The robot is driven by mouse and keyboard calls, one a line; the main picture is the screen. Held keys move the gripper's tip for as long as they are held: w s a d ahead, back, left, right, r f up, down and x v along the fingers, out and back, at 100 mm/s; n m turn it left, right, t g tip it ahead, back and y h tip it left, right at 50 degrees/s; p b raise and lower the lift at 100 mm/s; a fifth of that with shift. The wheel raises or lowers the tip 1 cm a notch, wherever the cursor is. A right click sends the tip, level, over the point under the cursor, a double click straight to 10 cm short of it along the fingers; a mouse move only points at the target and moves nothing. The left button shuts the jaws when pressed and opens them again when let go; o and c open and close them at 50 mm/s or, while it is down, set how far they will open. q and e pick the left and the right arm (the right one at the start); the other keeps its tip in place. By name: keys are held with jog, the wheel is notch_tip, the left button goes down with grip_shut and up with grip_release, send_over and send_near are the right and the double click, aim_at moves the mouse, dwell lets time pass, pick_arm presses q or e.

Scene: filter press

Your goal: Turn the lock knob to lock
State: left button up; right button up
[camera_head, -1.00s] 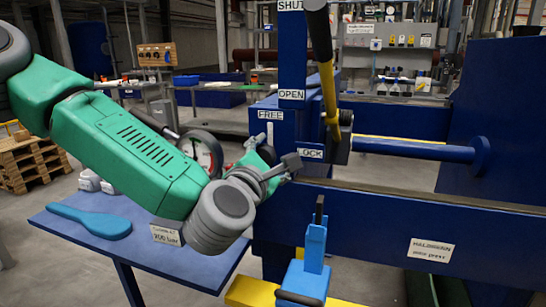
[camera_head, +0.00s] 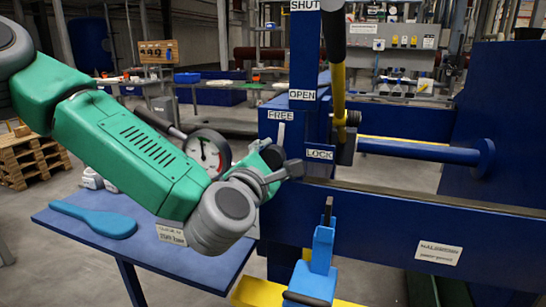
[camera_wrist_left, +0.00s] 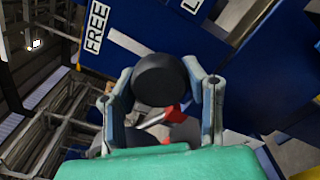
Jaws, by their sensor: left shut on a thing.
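The lock knob is a round black knob (camera_wrist_left: 160,80) on the blue block of the press. In the left wrist view it sits between the two fingers of my left gripper (camera_wrist_left: 165,95), which is shut on it. In the head view my left gripper (camera_head: 272,172) is at the block's front, below the FREE label (camera_head: 281,115) and left of the LOCK label (camera_head: 320,153). My right gripper is not in view.
A yellow lever (camera_head: 339,95) hangs at the right of the post marked SHUT and OPEN. A blue upright handle (camera_head: 322,245) stands in front of the press beam. A pressure gauge (camera_head: 210,150) is behind my left forearm. A blue table (camera_head: 150,255) holds a blue paddle (camera_head: 92,220).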

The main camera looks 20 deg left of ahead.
pick_arm(q)
jog(key=m+p, duration=0.1)
jog(key=m, duration=0.3)
jog(key=shift+s+f, duration=0.1)
jog(key=m+p, duration=0.1)
jog(key=m, duration=0.3)
jog(key=shift+m, duration=0.4)
jog(key=m+p, duration=0.1)
jog(key=m, duration=0.3)
jog(key=shift+f+m+p, duration=0.1)
jog(key=shift+m+p, duration=0.2)
jog(key=shift+p, duration=0.1)
jog(key=shift+s+d+f+m+p, duration=0.1)
jog(key=shift+m+p, duration=0.35)
jog(key=shift+m, duration=1.35)
jog(key=o, duration=1.2)
jog(key=shift+w, duration=0.2)
jog(key=shift+r, duration=0.2)
